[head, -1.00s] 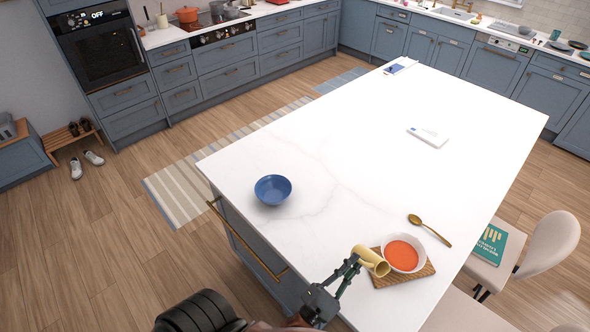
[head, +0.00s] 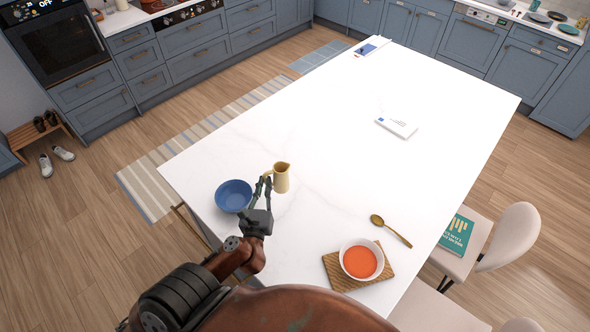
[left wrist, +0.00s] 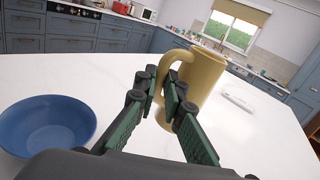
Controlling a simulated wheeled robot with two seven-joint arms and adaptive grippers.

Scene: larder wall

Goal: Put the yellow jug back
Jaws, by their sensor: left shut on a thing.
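The yellow jug (head: 281,178) is upright at the left part of the white island top, just right of the blue bowl. It also shows in the left wrist view (left wrist: 202,80), its handle toward me. My left gripper (head: 265,184) is shut on the jug's handle, with its fingers on either side of it in the left wrist view (left wrist: 168,95). I cannot tell whether the jug's base touches the top. My right gripper is not in view.
The blue bowl (head: 233,196) stands close left of the gripper. A white bowl of orange soup (head: 361,260) sits on a wooden board (head: 338,274), with a gold spoon (head: 391,231) beside it. A white packet (head: 396,127) lies farther back. The middle of the island (head: 330,150) is clear.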

